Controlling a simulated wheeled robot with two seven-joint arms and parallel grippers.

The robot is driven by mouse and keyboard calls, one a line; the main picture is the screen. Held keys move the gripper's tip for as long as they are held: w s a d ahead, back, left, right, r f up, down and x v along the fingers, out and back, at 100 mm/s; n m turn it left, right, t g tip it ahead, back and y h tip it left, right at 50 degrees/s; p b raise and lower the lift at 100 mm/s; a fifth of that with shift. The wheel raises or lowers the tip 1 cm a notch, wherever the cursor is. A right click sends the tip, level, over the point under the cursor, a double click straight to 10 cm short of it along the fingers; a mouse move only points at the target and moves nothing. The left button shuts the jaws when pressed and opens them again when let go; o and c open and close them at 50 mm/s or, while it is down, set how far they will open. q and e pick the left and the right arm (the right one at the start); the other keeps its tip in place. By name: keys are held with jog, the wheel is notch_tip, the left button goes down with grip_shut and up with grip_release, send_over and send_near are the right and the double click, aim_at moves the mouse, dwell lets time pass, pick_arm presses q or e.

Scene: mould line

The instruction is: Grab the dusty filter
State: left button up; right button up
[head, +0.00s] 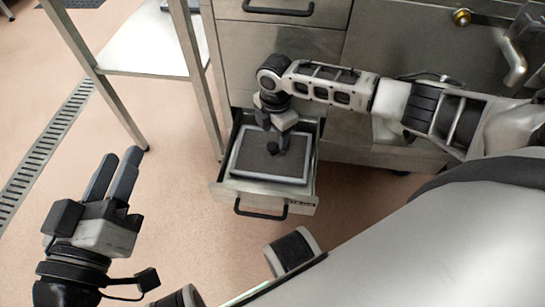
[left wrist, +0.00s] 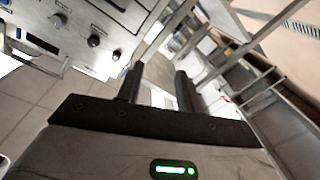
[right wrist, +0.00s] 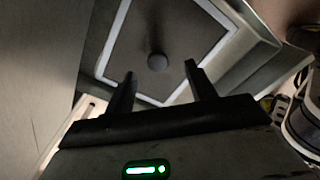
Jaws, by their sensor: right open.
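The dusty filter (head: 250,160) is a dark grey panel with a light frame, lying flat in an open low drawer (head: 225,188). In the right wrist view, the filter (right wrist: 187,32) has a small round dark knob (right wrist: 157,62) at its middle. My right gripper (head: 279,147) points down over the filter. Its open fingers lie on either side of the knob in the right wrist view, with no contact visible; the exact height above the knob is unclear. My left gripper (head: 119,160) is open and empty over the floor at left, away from the drawer.
The steel cabinet (head: 275,50) rises behind the drawer, with a closed drawer above. A metal table with a lower shelf (head: 150,45) stands left of the drawer, its leg close by. A floor drain (head: 45,150) runs at far left. The floor before the drawer is clear.

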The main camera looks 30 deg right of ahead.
aim_at(272, 145)
jog(key=shift+a+f+b, duration=0.1)
jog(key=shift+f+b, duration=0.3)
jog(key=shift+f, duration=0.55)
jog(key=f+b, duration=0.1)
jog(key=f, duration=0.1)
jog(key=f+b, duration=0.2)
jog(key=shift+w+a, duration=0.15)
jog(key=shift+a, duration=0.05)
jog(key=shift+f, duration=0.2)
pick_arm(q)
notch_tip(272, 145, up, 7)
jog(key=w+m+t+h, duration=0.1)
jog(key=m+t+h, duration=0.2)
jog(key=m, duration=0.3)
jog(key=shift+w+a+r+t, duration=0.2)
jog(key=shift+a+t, duration=0.2)
jog(key=shift+t, duration=0.2)
pick_arm(e)
jog(key=c, duration=1.1)
